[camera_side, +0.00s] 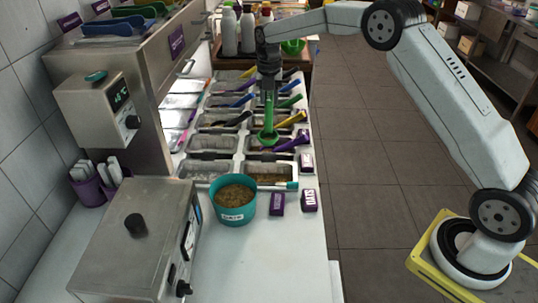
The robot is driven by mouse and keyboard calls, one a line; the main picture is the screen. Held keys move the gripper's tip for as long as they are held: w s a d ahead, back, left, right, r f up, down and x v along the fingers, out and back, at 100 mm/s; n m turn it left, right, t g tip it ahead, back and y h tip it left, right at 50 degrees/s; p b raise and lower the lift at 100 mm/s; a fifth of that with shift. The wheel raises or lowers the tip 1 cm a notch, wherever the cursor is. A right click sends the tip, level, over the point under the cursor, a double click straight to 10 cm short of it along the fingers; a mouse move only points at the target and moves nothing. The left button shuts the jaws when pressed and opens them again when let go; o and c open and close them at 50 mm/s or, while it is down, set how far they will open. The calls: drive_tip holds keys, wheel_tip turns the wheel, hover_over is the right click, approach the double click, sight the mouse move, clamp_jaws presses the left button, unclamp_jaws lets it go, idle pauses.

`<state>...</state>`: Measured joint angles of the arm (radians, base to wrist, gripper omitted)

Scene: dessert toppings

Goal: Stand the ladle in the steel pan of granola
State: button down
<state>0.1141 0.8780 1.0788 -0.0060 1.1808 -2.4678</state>
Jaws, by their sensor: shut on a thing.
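My gripper (268,92) points straight down over the right column of pans and is shut on the green ladle (269,118). The ladle hangs upright, with its bowl low over the pans beside a purple-handled scoop (292,143). I cannot tell whether the bowl touches anything. A steel pan with brown, granola-like crumbs (270,178) is the nearest pan on the right, a little in front of the ladle. Its contents are too small to name surely. A teal tub (235,213) of similar brown crumbs stands in front of the pans.
Several steel pans hold coloured scoops, including a yellow one (291,118) close to the ladle. Small purple label blocks (277,204) stand at the front right. A steel machine (140,245) fills the front left. Bottles (229,32) stand at the back. Bare white counter (265,260) lies in front.

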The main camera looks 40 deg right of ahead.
drive_tip(key=s+f+m, duration=0.3)
drive_tip(key=s+m, duration=0.4)
drive_tip(key=m, duration=0.3)
drive_tip(key=s+a+f+m, duration=0.1)
drive_tip(key=s+f+m, duration=0.3)
drive_tip(key=m, duration=0.6)
drive_tip(key=shift+s+a, duration=0.25)
drive_tip(key=shift+s, duration=1.1)
drive_tip(key=shift+f, duration=4.85)
